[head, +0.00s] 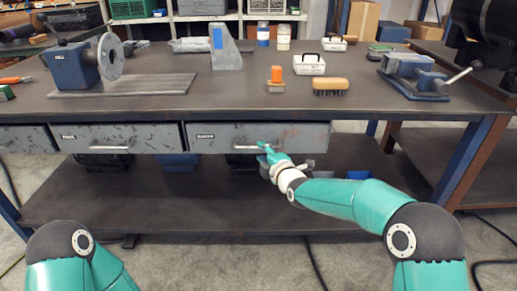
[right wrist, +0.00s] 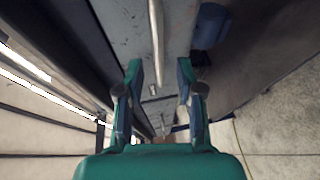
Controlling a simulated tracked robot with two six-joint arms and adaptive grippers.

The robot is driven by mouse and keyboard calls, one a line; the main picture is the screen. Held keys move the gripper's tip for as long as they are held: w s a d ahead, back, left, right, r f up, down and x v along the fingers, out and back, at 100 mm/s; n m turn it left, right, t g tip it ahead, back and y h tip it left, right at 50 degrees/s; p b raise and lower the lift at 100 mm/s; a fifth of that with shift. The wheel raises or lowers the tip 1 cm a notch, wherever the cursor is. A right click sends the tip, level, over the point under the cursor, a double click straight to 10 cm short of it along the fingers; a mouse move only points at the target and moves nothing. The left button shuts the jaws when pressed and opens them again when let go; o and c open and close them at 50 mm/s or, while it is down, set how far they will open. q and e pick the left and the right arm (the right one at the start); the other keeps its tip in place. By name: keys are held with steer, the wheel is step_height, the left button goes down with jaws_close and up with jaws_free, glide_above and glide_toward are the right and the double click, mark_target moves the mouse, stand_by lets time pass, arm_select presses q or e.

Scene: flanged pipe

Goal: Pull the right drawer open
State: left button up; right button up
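The right drawer (head: 225,140) is a scuffed grey drawer under the workbench top, with a label and a bar handle (head: 245,149). Its front looks level with the middle drawer beside it. My right gripper (head: 264,149) is at the right part of this handle and partly hides it. In the right wrist view, the gripper (right wrist: 159,72) is open, its two fingers apart. The pale handle bar (right wrist: 156,38) lies lengthwise between them in the picture, with gaps on both sides; contact cannot be told. My left arm shows at the lower left, its gripper out of frame.
The middle drawer (head: 90,138) and left drawer (head: 25,139) are alongside. The workbench top (head: 230,100) carries a vise (head: 420,78), a brush (head: 330,86) and other tools. A lower shelf (head: 170,205) lies below, with dark and blue bins on it.

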mark_target(258, 148)
steer(key=shift+x, duration=2.2)
steer(key=shift+f, duration=0.1)
jaws_close()
